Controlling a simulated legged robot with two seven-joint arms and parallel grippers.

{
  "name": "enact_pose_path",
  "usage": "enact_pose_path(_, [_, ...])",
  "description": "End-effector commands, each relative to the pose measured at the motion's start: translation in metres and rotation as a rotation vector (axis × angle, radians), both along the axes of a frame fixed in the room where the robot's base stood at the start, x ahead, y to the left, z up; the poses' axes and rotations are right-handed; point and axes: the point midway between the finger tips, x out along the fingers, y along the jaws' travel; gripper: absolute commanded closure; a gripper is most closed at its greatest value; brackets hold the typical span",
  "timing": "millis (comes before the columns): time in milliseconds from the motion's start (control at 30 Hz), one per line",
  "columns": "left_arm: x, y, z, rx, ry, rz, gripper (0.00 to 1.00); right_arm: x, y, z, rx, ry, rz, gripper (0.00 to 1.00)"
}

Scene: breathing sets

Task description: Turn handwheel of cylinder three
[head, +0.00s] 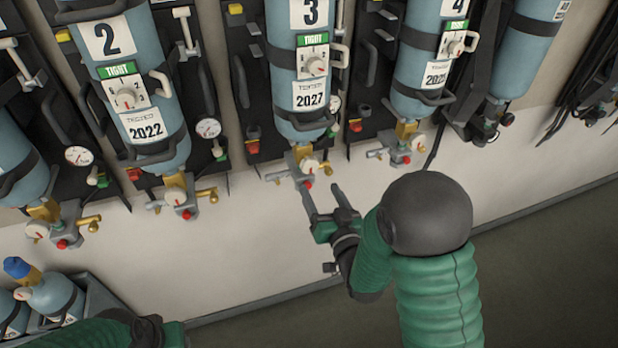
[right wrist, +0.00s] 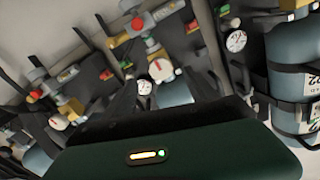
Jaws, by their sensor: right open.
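Cylinder three (head: 297,85) is a blue bottle on the wall rack, marked 3, with a green TIGHT tag and a 2027 label. Its valve is at the lower end, with a cream round handwheel (head: 309,165) and a red cap below it. My right gripper (head: 321,190) is open and empty, just below this valve and apart from the handwheel as far as I can tell. In the right wrist view, a cream handwheel (right wrist: 161,69) with a red mark shows ahead, beyond the green gripper body. My left arm shows at the bottom left; its fingertips are out of view.
Cylinder two (head: 145,95) hangs to the left and cylinder four (head: 422,65) to the right, each with similar valves. Gauges (head: 208,128) and black brackets sit between them. A crate (head: 98,299) with small bottles stands at the lower left. The wall below the valves is clear.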

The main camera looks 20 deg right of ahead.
Motion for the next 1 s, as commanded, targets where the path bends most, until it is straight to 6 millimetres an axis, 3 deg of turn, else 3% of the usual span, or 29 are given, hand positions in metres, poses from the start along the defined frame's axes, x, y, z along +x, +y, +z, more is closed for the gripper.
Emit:
enact_pose_path(33, [0.001,0.000,0.012,0.000,-0.005,0.000,0.64,0.013,0.000,0.008,0.000,-0.001,0.001,0.34])
enact_pose_path(200, [0.002,0.000,0.019,0.000,-0.005,0.001,0.64,0.055,0.001,0.006,0.001,0.000,0.000,0.34])
enact_pose_path(400, [0.002,0.000,0.023,0.000,-0.005,0.000,0.64,0.089,0.001,0.005,0.001,-0.001,-0.001,0.34])
enact_pose_path(767, [0.001,0.000,0.023,0.000,-0.004,0.000,0.64,0.097,0.002,0.004,0.001,0.000,0.000,0.36])
enact_pose_path(1000, [0.001,0.000,0.023,0.000,-0.004,0.000,0.64,0.098,0.002,0.004,0.001,0.000,0.000,0.67])
